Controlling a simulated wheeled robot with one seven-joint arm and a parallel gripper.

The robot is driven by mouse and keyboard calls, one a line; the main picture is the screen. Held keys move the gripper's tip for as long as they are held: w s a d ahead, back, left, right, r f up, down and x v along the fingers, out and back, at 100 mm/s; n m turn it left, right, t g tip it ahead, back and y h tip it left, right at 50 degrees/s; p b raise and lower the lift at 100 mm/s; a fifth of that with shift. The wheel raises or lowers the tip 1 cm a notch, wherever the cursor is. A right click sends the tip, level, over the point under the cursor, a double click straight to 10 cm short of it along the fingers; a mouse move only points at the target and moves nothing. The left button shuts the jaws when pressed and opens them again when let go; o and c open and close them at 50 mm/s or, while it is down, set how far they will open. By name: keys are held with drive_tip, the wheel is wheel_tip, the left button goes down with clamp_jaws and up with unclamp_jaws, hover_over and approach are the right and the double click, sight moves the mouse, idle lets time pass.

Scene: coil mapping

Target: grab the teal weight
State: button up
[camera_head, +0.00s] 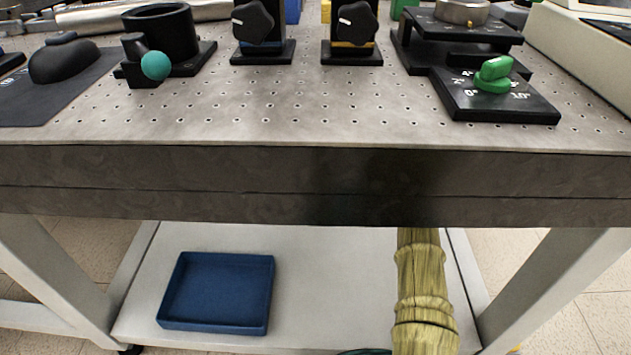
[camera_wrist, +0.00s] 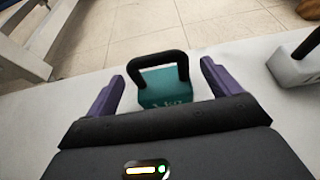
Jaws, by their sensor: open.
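The teal weight (camera_wrist: 165,89) is a teal block with a black arched handle. In the wrist view it stands upright on a white surface, just ahead of my gripper (camera_wrist: 160,78) and between its purple fingers in the picture. My gripper is open. Whether the fingers touch the weight cannot be told. In the head view a small teal edge (camera_head: 365,352) shows at the bottom, beside my arm, and the rest is out of frame. My gripper is not visible in the head view.
A light weight with a black handle (camera_wrist: 297,66) stands to the right in the wrist view. A blue tray (camera_head: 215,292) lies on the white lower shelf (camera_head: 330,270). The perforated tabletop (camera_head: 310,105) above holds several instruments, and its thick front edge overhangs the shelf.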

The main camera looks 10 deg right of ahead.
drive_tip(key=shift+b+x, duration=0.3)
drive_tip(key=shift+x, duration=0.55)
drive_tip(key=shift+d, duration=0.1)
drive_tip(key=shift+s, duration=0.1)
drive_tip(key=shift+a, duration=0.2)
drive_tip(key=shift+c, duration=0.7)
drive_tip(key=c, duration=0.3)
drive_tip(key=shift+d, duration=0.1)
drive_tip(key=c, duration=1.1)
drive_tip(key=shift+d+r, duration=0.1)
drive_tip(key=shift+r, duration=0.05)
drive_tip(key=c, duration=0.3)
